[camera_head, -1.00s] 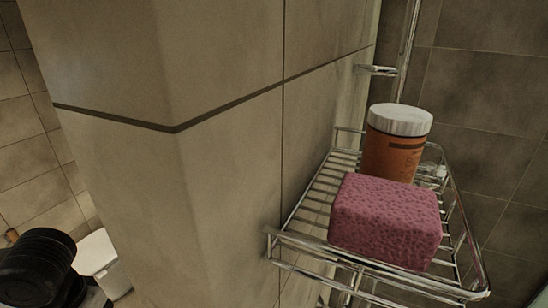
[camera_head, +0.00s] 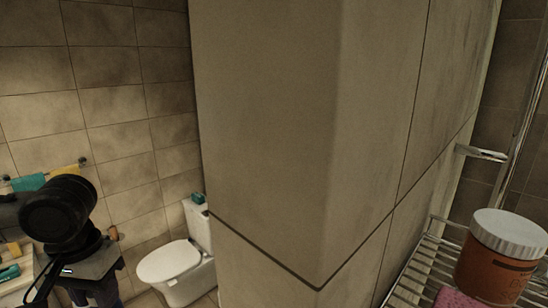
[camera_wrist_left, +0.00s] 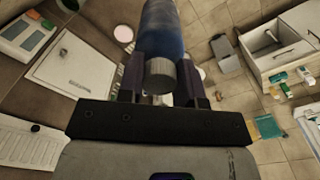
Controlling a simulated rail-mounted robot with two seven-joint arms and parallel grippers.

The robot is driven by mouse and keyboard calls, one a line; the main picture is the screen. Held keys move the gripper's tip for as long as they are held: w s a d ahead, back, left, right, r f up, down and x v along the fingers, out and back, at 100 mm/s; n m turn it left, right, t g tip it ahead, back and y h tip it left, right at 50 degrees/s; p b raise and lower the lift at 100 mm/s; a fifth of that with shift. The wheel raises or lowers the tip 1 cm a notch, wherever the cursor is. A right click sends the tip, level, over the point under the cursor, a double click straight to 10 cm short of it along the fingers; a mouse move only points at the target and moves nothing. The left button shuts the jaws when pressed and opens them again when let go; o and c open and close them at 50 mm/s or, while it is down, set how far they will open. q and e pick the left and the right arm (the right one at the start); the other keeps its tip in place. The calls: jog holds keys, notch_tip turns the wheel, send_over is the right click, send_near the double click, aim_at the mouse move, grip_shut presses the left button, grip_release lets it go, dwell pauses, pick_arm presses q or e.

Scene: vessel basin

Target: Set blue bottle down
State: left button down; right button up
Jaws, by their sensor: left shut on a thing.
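The blue bottle (camera_wrist_left: 163,32) is between the two dark fingers of my left gripper (camera_wrist_left: 162,78) in the left wrist view, with its grey cap end toward the camera. The gripper is shut on it. In the head view my left gripper (camera_head: 92,272) points down at the lower left, in front of the tiled wall. The bottle is mostly hidden there behind the gripper and the frame edge. Its far end runs out of the top of the left wrist view, so I cannot tell whether it touches anything. My right gripper is not in view.
A tiled pillar (camera_head: 290,130) fills the middle. A wire rack (camera_head: 407,285) at right holds an orange jar with white lid (camera_head: 495,262) and a pink sponge (camera_head: 455,299). A toilet (camera_head: 170,262) stands behind.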

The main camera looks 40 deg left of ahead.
pick_arm(q)
jog(key=shift+w+f, duration=0.1)
dwell(0.6)
jog(key=w+f+m+b, duration=0.1)
jog(key=w+f+b, duration=0.2)
jog(key=w+f, duration=0.55)
jog(key=w+f+m+b, duration=0.1)
jog(key=w+f+b, duration=0.35)
jog(key=f, duration=0.75)
jog(key=w+d+f+m+b, duration=0.1)
jog(key=w+d+f+b, duration=0.1)
jog(key=w+d+f, duration=0.65)
jog(key=w+d+f+b, duration=0.25)
jog(key=d+f, duration=0.25)
jog(key=f, duration=0.6)
jog(key=s+a+f+p, duration=0.2)
jog(key=a+f, duration=0.8)
jog(key=a, duration=0.1)
jog(key=shift+s+f, duration=0.2)
jog(key=shift+f, duration=0.25)
